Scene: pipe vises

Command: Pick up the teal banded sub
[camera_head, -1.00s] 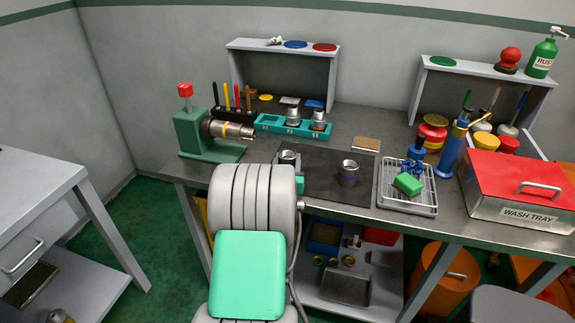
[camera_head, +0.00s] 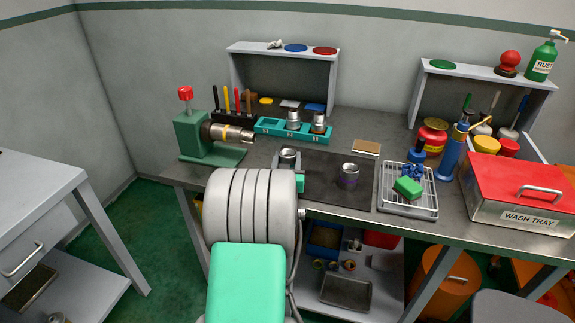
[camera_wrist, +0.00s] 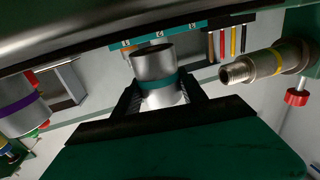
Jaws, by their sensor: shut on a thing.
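The teal banded sub (camera_wrist: 155,70), a silver metal cylinder with a teal band, stands between the fingers of my gripper (camera_wrist: 163,94) in the wrist view. The gripper is shut on it, a finger on each side near the band. In the head view the top of the sub (camera_head: 288,155) shows just beyond my arm, at the left end of the dark mat. My arm hides its lower part and most of the gripper there. I cannot tell how far it is above the bench.
A purple-banded sub (camera_head: 348,175) stands on the dark mat (camera_head: 325,193) to the right. A green vise (camera_head: 195,137) holds a yellow-banded sub (camera_head: 232,132) at left. Behind is a teal rack (camera_head: 268,125) with two subs. A wire tray (camera_head: 407,206) lies at right.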

